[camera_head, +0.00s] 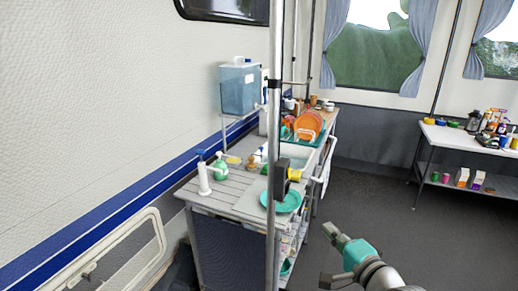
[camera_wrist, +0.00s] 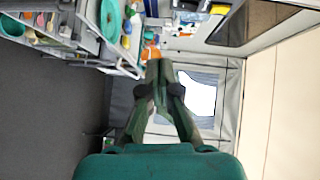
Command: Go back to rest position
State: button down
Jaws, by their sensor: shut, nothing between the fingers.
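My gripper (camera_wrist: 156,66) is in the middle of the wrist view, with its two dark fingers together at the tips and nothing between them. Its green body fills the bottom of that view. In the head view, part of my arm is at the lower right, over the grey floor and clear of the counter (camera_head: 228,200). The gripper touches nothing that I can see.
The counter holds a teal plate (camera_head: 281,201), soap bottles, a sink and an orange plate (camera_head: 308,122) in a rack. A metal pole (camera_head: 275,130) stands in front. A white table (camera_head: 468,143) with groceries is at the right. Floor (camera_head: 385,205) between is clear.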

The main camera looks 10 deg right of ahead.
jog(key=s+a+f+n+h, duration=0.2)
jog(key=s+f+n+h, duration=0.2)
jog(key=s+f, duration=1.55)
jog(key=s+a+r+n+g, duration=0.1)
jog(key=s+n, duration=0.9)
jog(key=s, duration=1.6)
jog(key=shift+s+a+g, duration=0.15)
jog(key=shift+a+g, duration=0.15)
jog(key=shift+a, duration=0.4)
jog(key=shift+r, duration=0.1)
